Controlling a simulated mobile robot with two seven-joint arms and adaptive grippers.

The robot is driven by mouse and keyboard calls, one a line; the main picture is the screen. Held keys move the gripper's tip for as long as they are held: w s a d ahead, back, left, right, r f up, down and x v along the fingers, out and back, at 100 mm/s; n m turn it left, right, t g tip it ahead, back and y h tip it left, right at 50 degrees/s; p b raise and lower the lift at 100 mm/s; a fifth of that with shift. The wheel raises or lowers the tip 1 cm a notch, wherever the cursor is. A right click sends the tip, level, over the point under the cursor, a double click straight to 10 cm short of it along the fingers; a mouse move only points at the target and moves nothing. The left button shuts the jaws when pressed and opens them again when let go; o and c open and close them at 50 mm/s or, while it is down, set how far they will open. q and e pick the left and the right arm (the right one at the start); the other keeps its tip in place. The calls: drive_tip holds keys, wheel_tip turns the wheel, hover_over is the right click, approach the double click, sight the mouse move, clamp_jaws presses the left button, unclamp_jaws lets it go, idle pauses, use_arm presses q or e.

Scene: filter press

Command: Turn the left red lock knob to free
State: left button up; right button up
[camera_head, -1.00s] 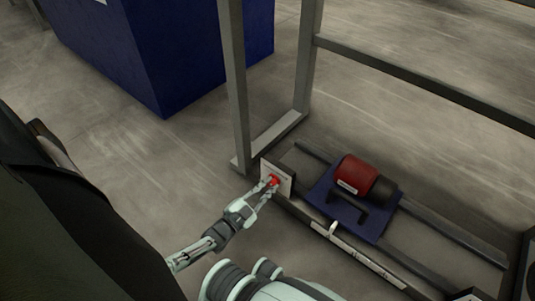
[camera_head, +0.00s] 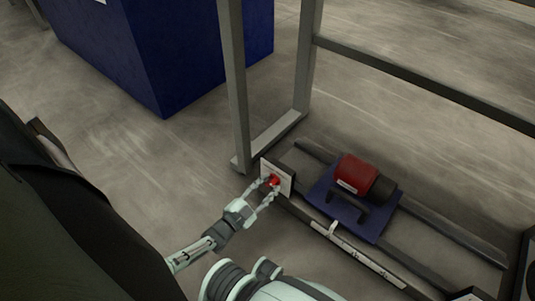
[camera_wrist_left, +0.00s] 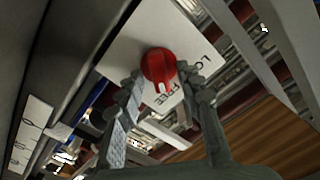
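The red lock knob (camera_head: 273,181) sits on a white plate (camera_head: 285,186) at the near left end of the low rail. The wrist view shows the knob (camera_wrist_left: 158,64) on the plate (camera_wrist_left: 138,38), its narrow end pointing down the picture toward the word FREE. The start of another word, "LO", shows to the right. My left gripper (camera_head: 268,188) is open, its fingers spread on either side of the knob. In the wrist view the fingertips (camera_wrist_left: 165,80) flank the knob with small gaps. My right gripper is not in view.
A red and black motor (camera_head: 358,174) stands on a blue plate (camera_head: 324,197) with a dark handle, right of the knob. A grey upright post (camera_head: 234,90) rises just behind the knob. A blue box (camera_head: 160,60) stands at the back left. Floor left of the post is clear.

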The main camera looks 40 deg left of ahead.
use_arm(q)
drive_tip(key=s+a, duration=0.1)
drive_tip(key=s, duration=1.1)
drive_tip(key=shift+s, duration=0.1)
